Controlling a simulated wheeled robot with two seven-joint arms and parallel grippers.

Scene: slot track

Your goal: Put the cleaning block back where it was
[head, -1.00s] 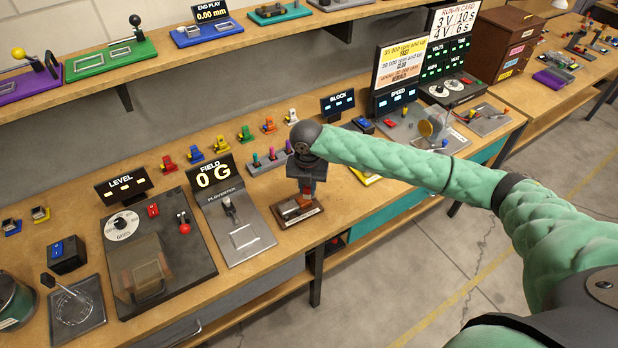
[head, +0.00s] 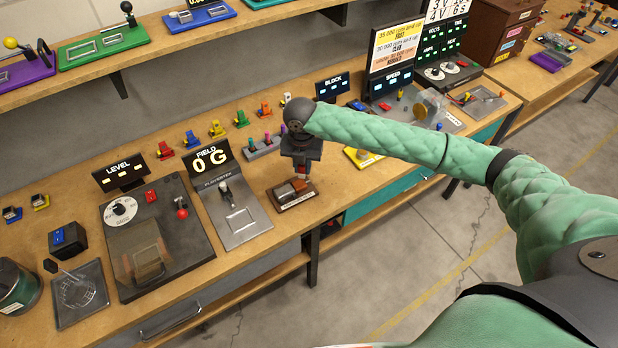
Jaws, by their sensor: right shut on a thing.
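My right gripper (head: 302,165) points down over a small dark wooden stand (head: 297,199) with a label plate on its front edge. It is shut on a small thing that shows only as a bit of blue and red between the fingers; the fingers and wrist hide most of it. On the stand I see a grey piece (head: 284,195) and a reddish-brown piece beside it, just under the gripper. I cannot tell for sure which piece is the cleaning block, or whether the held thing touches the stand. My left gripper is not in view.
Left of the stand is the FIELD display (head: 209,159) with its grey plate (head: 240,222). Behind the gripper are a rack of colored pegs (head: 265,147) and the BLOCK display (head: 332,88). A yellow item (head: 361,158) lies to the right, under my forearm. The bench's front edge is close to the stand.

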